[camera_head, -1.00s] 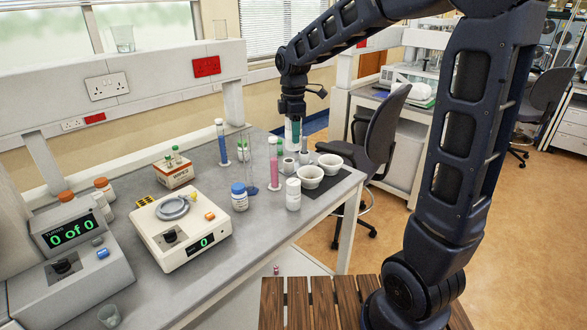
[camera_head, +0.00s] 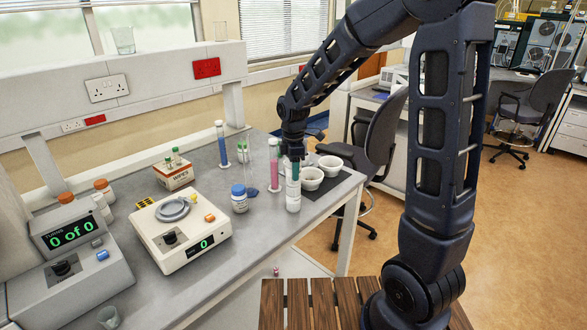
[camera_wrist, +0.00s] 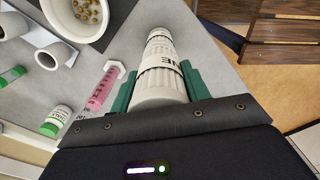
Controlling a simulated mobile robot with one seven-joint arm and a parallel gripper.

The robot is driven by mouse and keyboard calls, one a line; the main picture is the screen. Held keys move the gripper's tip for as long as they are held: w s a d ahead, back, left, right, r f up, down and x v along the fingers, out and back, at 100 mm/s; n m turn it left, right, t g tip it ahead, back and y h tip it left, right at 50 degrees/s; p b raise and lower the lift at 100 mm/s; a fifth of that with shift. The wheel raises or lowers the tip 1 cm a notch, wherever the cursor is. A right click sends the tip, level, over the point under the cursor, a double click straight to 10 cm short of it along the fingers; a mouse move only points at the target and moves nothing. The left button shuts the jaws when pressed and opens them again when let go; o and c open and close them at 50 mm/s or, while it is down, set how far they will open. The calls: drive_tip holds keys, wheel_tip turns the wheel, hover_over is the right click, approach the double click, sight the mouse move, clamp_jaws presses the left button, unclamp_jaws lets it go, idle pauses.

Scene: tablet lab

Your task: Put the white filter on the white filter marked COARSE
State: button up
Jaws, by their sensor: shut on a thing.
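My gripper (camera_head: 292,170) is shut on a white filter (camera_wrist: 160,88). Its green fingers press on both sides of the filter, and dark letters, partly hidden, show on the filter's side. The gripper points down. Another white filter (camera_head: 293,202) stands upright on the bench directly below the gripper. It also shows in the wrist view (camera_wrist: 159,42), beyond the held one and nearly in line with it, with small dark print I cannot read. I cannot tell whether the two touch or a small gap separates them.
A pink cylinder (camera_head: 273,165) stands close to the left of the gripper. Two white bowls (camera_head: 311,179) sit on a dark mat behind; one holds brownish pellets in the wrist view. A blue-capped jar (camera_head: 239,198) and a scale (camera_head: 180,245) stand left. The bench edge is near on the right.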

drive_tip(key=shift+f, duration=0.1)
drive_tip(key=o, duration=1)
